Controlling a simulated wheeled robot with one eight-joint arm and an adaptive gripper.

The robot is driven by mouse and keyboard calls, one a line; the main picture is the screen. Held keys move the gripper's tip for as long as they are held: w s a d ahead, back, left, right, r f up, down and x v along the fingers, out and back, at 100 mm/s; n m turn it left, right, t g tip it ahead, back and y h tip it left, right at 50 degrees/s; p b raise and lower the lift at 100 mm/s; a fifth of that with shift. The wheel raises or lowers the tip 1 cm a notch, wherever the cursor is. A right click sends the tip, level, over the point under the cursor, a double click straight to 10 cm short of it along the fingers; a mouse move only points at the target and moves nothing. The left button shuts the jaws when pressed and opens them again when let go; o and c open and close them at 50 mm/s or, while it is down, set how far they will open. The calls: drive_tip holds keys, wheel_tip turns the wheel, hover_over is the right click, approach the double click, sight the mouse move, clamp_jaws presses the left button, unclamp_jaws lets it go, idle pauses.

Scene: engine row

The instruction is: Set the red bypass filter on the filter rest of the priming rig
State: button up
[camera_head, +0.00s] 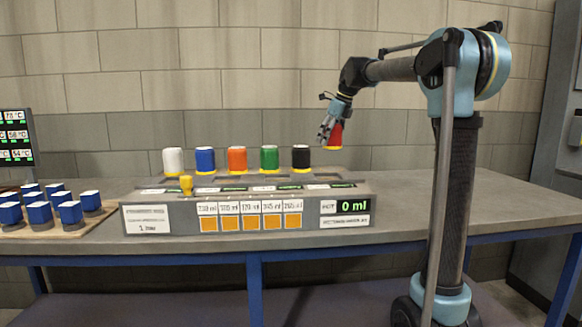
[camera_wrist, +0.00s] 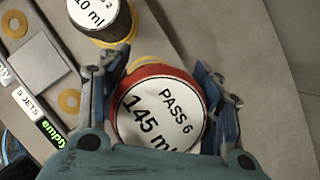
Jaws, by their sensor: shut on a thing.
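My gripper (camera_head: 326,130) is shut on the red bypass filter (camera_head: 336,137) and holds it in the air, above and right of the black filter in the head view. In the wrist view the fingers of my gripper (camera_wrist: 162,75) sit on both sides of the red filter (camera_wrist: 160,112). Its white top reads "PASS 6" and "145 ml", partly covered by my gripper. The priming rig (camera_head: 250,209) is a long grey console on the bench. I cannot tell which part is the filter rest.
White (camera_head: 173,160), blue (camera_head: 205,159), orange (camera_head: 237,158), green (camera_head: 269,158) and black (camera_head: 301,157) filters stand in a row on the rig. A yellow piece (camera_head: 186,184) is at its front left. Several blue blocks (camera_head: 39,212) stand at left. The bench (camera_head: 480,197) is clear at right.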

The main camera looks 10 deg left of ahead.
sight(341, 126)
drive_tip(key=shift+f, duration=4.2)
drive_tip(key=shift+f, duration=0.1)
drive_tip(key=o, duration=1.4)
drive_tip(key=v, duration=1.2)
drive_tip(key=shift+s, duration=0.1)
